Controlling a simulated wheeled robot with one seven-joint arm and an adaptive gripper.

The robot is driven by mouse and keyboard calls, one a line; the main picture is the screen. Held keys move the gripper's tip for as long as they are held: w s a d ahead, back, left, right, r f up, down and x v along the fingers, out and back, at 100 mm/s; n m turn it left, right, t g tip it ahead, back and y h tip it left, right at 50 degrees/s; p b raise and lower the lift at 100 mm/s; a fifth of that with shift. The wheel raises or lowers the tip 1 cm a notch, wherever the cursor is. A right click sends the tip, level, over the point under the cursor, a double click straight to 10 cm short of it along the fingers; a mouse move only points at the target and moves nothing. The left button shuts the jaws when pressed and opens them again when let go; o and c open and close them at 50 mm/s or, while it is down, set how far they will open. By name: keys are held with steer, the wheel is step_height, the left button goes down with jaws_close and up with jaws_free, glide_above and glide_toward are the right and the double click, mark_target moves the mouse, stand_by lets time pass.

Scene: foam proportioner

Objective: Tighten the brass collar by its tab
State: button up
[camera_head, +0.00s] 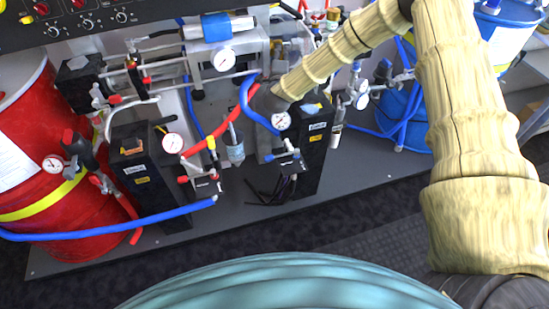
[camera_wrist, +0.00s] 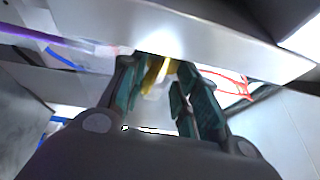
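In the wrist view, a yellow, brass-coloured piece (camera_wrist: 154,72) with a pale part below it shows between the fingers of my gripper (camera_wrist: 160,88). It could be the collar's tab, but the collar itself is not clearly visible. The fingers have teal pads and stand apart, with the yellow piece closer to the left finger. I cannot tell whether either pad touches it. In the head view, my arm in its tan sleeve reaches down left into the middle of the machine. The fingers and the collar cannot be made out there.
A grey metal edge (camera_wrist: 210,40) crosses just beyond the fingertips. Around my wrist stand black pump housings (camera_head: 150,172), gauges (camera_head: 224,60), and red and blue hoses (camera_head: 205,136). A red drum (camera_head: 60,150) is at left, a blue drum (camera_head: 402,118) at right. The grey platform's front is clear.

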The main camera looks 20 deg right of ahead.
steer(key=shift+r+n+g+p, duration=0.3)
steer(key=shift+r+g+p, duration=0.4)
steer(key=shift+p, duration=1.25)
steer(key=g+p, duration=0.1)
steer(key=p, duration=0.1)
steer(key=shift+y+p, duration=0.3)
steer(key=shift+y, duration=0.1)
steer(key=b+v, duration=0.3)
steer(key=v, duration=0.8)
steer(key=s+a+f+n+g+y+b, duration=0.1)
steer(key=s+a+f+n+y, duration=0.1)
steer(key=s+f, duration=0.3)
steer(key=s+a+f+n+g+y+b, duration=0.2)
steer(key=s+f+n, duration=0.3)
steer(key=f, duration=0.7)
steer(key=s+a+f+n+g+y+b, duration=0.1)
steer(key=s+a+f+n+b, duration=0.1)
steer(key=s+f, duration=0.4)
steer(key=shift+s+a+f+n+g+y, duration=0.1)
steer(key=shift+s+f+n+g+y, duration=0.1)
steer(key=shift+f+n, duration=0.35)
steer(key=shift+s+a+f+n+g+y, duration=0.1)
steer(key=shift+s+f+n+g+y, duration=0.2)
steer(key=shift+f, duration=0.35)
steer(key=shift+s+f+n, duration=0.25)
steer(key=shift+s+f, duration=0.2)
steer(key=shift+f, duration=0.1)
steer(key=shift+o, duration=0.4)
